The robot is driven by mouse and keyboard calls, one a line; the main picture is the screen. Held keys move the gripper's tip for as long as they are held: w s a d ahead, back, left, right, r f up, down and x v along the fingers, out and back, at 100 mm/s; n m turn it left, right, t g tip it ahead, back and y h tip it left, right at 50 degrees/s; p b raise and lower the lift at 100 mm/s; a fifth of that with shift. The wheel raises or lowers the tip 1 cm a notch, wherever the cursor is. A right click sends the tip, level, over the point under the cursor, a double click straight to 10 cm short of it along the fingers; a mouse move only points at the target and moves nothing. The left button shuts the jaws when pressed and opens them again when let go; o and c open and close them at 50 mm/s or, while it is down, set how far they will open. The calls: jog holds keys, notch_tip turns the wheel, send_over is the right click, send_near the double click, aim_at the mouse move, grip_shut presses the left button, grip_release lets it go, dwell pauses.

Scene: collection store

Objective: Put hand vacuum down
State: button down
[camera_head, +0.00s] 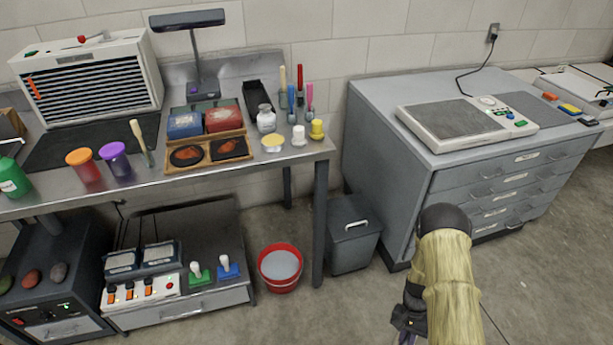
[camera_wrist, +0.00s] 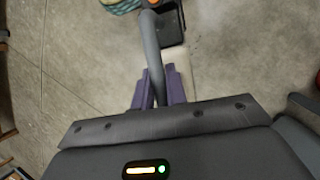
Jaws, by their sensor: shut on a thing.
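My gripper (camera_wrist: 158,90) shows in the wrist view with purple fingers shut around the curved grey handle of the hand vacuum (camera_wrist: 153,50). The vacuum's dark body (camera_wrist: 170,30) reaches to the top of that view, with a small orange part at its upper end. Its far end is cut off. Concrete floor shows beneath it. In the head view my sleeved arm hangs at the lower right, in front of the floor, and the vacuum cannot be made out there.
A steel bench (camera_head: 240,163) crowded with jars and tools stands at left. A grey drawer cabinet (camera_head: 385,130) at right carries a flat device (camera_head: 465,120); some bare top remains around it. A red bucket (camera_head: 267,275) and grey bin (camera_head: 352,245) stand on the floor. Open floor lies at lower right.

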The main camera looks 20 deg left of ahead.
notch_tip(320, 180, up, 15)
jog(key=w+d+n+h+p, duration=0.1)
jog(key=w+n+p, duration=0.2)
jog(key=p, duration=0.9)
jog(key=shift+d+p, duration=0.2)
jog(key=shift+p, duration=0.1)
jog(key=shift+f, duration=0.15)
